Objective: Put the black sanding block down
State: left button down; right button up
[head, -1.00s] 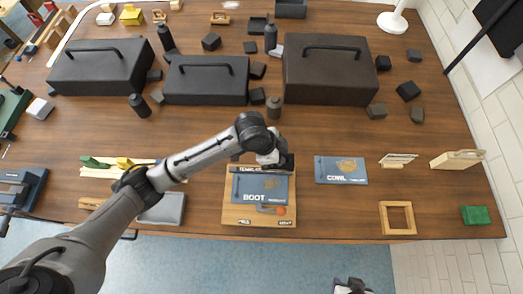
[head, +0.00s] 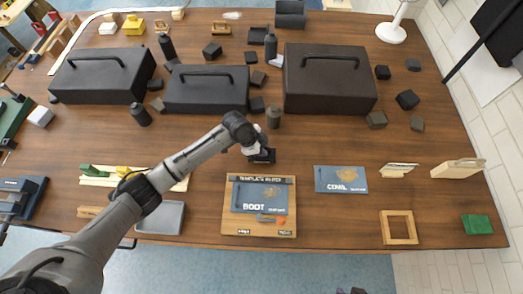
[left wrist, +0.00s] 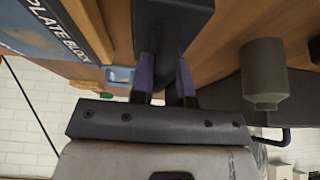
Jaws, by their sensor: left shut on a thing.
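The black sanding block (head: 263,156) is in my left gripper (head: 257,149), just behind the board with the BOOT plate, over open table. In the left wrist view the dark block (left wrist: 174,28) stands between the two purple fingers (left wrist: 168,82), which are shut on it. Its far end runs out of the top of that view. I cannot tell whether its underside touches the table. Only a dark sliver at the bottom edge of the head view may be my right gripper; its fingers cannot be made out.
The BOOT board (head: 231,222) lies in front of the block, with the COWL plate (head: 341,180) to the right. Black cases (head: 206,92) and a dark grey bottle (head: 273,118) stand behind. A grey tray (head: 174,208) lies left. Bare wood shows right of the block.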

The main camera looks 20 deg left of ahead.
pick_arm(q)
jog(key=shift+f, duration=0.9)
jog(key=shift+f, duration=0.15)
jog(key=c, duration=1.1)
grip_release()
jog(key=shift+r, duration=0.35)
jog(key=v, duration=1.1)
jog(key=shift+a+r, duration=0.15)
jog(key=shift+r, duration=0.15)
